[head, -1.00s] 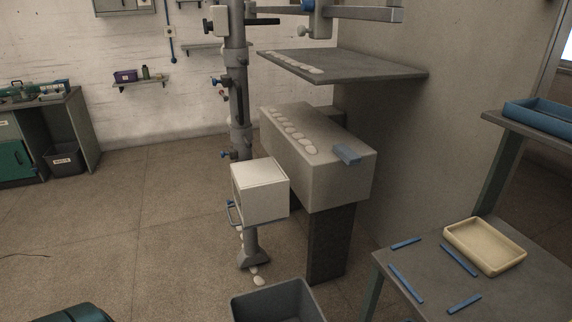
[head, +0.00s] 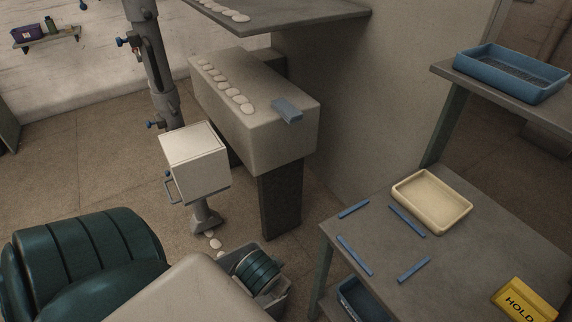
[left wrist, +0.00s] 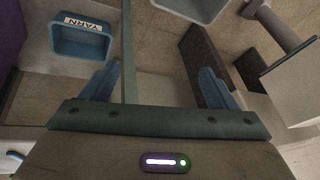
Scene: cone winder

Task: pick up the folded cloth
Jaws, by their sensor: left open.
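The folded cloth (head: 287,110) is a small blue folded piece. It lies on the near right part of the top of a grey block-shaped housing (head: 270,148) in the head view. I cannot make it out in the left wrist view. My right gripper is not in view.
Pale discs (head: 228,88) line the housing's top, below a grey shelf (head: 310,14). A white box (head: 195,155) stands left of it. The right table (head: 375,258) carries a cream tray (head: 432,202), blue strips and a yellow HOLD sign (head: 524,300). A YARN bin (left wrist: 82,42) shows in the wrist view.

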